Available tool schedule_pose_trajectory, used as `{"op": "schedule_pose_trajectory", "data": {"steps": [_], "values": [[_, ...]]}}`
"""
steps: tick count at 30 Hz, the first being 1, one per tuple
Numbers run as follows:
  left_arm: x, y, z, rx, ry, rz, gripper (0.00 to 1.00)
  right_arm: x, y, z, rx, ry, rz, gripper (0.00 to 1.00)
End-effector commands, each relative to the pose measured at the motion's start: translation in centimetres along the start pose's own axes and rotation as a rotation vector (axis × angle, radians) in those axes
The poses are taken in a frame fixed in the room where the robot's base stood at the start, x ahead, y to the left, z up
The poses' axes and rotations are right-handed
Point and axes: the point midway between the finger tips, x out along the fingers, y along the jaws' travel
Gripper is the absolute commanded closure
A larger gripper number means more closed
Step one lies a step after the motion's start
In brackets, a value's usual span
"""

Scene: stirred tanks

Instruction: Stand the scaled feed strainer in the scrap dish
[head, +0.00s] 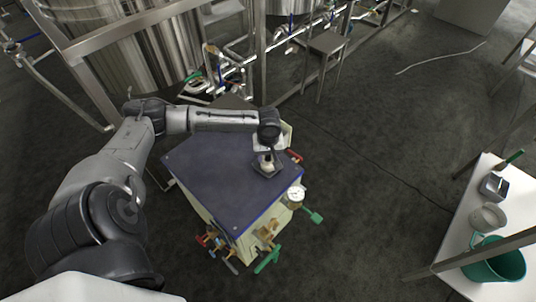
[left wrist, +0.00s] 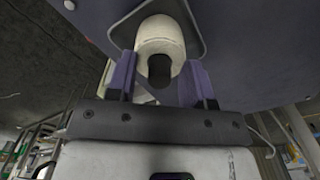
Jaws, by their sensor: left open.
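A pale, rounded strainer-like piece with a dark opening (left wrist: 160,36) sits at a small dark square dish with rounded corners (left wrist: 196,48) in the left wrist view. In the head view the dish (head: 273,173) lies on the blue top of a cabinet, with the pale piece (head: 267,167) at it, partly hidden by my gripper. It looks upright in the dish, but its base is hidden. My left gripper (left wrist: 158,80) is open, one finger on either side of the pale piece; contact is unclear. It also shows in the head view (head: 267,157). My right gripper is out of view.
The blue cabinet top (head: 215,170) is otherwise clear. A gauge (head: 296,194) and valves with coloured handles stick out from its sides. A white table (head: 455,240) at right carries a metal container (head: 493,186), a pale bowl (head: 487,217) and a green bucket (head: 495,262). Steel tanks stand behind.

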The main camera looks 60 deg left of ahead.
Motion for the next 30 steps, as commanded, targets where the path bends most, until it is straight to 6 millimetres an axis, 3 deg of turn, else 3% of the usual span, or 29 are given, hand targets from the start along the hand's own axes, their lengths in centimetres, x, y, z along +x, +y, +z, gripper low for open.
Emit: {"op": "schedule_pose_trajectory", "data": {"steps": [5,21,27,30], "values": [[-0.2,0.0,-0.1,0.001,0.002,0.001,0.53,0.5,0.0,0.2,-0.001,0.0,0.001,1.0],[-9.8,0.0,0.0,0.0,0.0,0.001,0.53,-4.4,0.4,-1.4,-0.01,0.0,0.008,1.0],[-11.7,0.0,0.0,-0.001,0.0,0.001,0.53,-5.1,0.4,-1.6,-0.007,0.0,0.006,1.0],[-11.6,0.1,0.6,0.029,-0.004,0.002,0.53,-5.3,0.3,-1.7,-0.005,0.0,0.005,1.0]]}}
